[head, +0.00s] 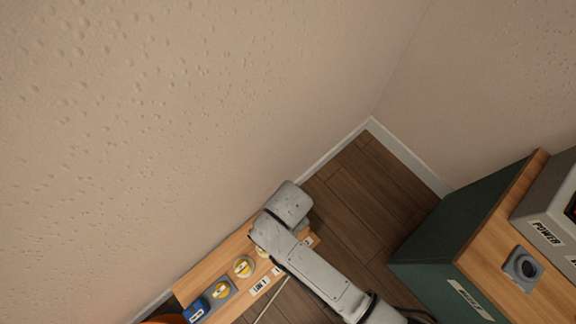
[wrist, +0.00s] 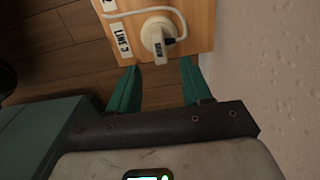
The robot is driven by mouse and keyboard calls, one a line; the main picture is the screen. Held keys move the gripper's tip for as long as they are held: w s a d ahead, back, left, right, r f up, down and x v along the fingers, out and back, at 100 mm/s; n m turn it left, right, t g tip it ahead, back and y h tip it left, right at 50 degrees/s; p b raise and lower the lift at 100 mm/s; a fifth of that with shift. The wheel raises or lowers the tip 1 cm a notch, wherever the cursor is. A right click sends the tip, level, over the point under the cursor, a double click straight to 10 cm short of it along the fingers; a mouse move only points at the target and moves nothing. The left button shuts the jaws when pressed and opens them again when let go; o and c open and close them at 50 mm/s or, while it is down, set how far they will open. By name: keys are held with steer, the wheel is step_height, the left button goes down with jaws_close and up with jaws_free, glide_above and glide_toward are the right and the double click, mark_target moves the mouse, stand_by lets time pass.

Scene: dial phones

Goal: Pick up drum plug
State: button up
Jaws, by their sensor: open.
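In the wrist view a white plug (wrist: 160,57) with a small dark label sits in a round pale socket (wrist: 155,32) beside the "LINE 3" tag. The label is too small to read surely, so I cannot tell for certain that it is the drum plug. A white cord (wrist: 150,11) loops around the socket. My gripper (wrist: 159,72) is open, with its two teal fingers on either side of the plug's near end and apart from it. Nothing is between the fingers except the plug's tip. In the head view my arm hides the plug and the fingers.
The wooden board (head: 186,287) runs along the wall, with yellow-faced round fittings (head: 243,267) and a blue box (head: 196,311). A green cabinet (head: 440,245) with a wooden top stands right. The wall (wrist: 270,70) is close beside my gripper. Bare floor (head: 365,190) lies between.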

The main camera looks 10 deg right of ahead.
steer(key=f+b, duration=0.2)
steer(key=f, duration=0.1)
steer(key=f+b, duration=0.2)
steer(key=f, duration=0.2)
steer(key=shift+s+a+f, duration=0.2)
steer(key=shift+f, duration=0.1)
steer(key=shift+r, duration=0.1)
jaws_close()
